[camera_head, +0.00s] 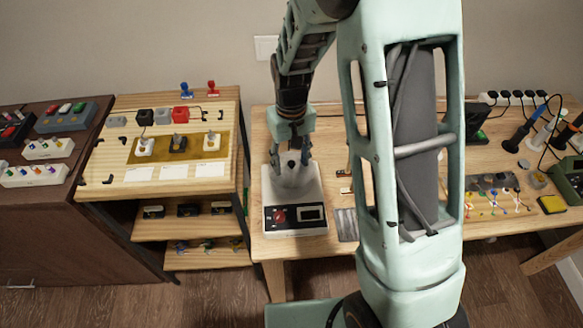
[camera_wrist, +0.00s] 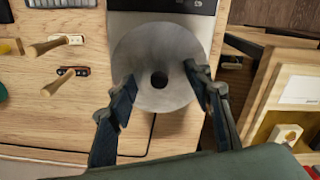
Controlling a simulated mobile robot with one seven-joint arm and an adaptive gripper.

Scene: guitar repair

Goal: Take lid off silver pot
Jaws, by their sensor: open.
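The silver pot (camera_head: 294,182) stands on a white device with a black front panel, left of my arm in the head view. In the wrist view its round grey lid (camera_wrist: 150,50) shows from above, with a dark knob (camera_wrist: 159,79) in the middle. My gripper (camera_head: 291,158) is over the pot, pointing down. In the wrist view my gripper (camera_wrist: 159,77) is open, with one finger on each side of the knob and both apart from it. The fingertips overlap the lid's outer part; I cannot tell whether they touch it. The pot's wall is mostly hidden in the wrist view.
The device's front panel (camera_head: 295,217) has a red knob and a display. Two wooden-handled tools (camera_wrist: 58,83) stand beside the device in the wrist view. A wooden shelf unit (camera_head: 165,190) with switches stands to the left. Soldering tools and cables (camera_head: 520,135) crowd the bench's right side.

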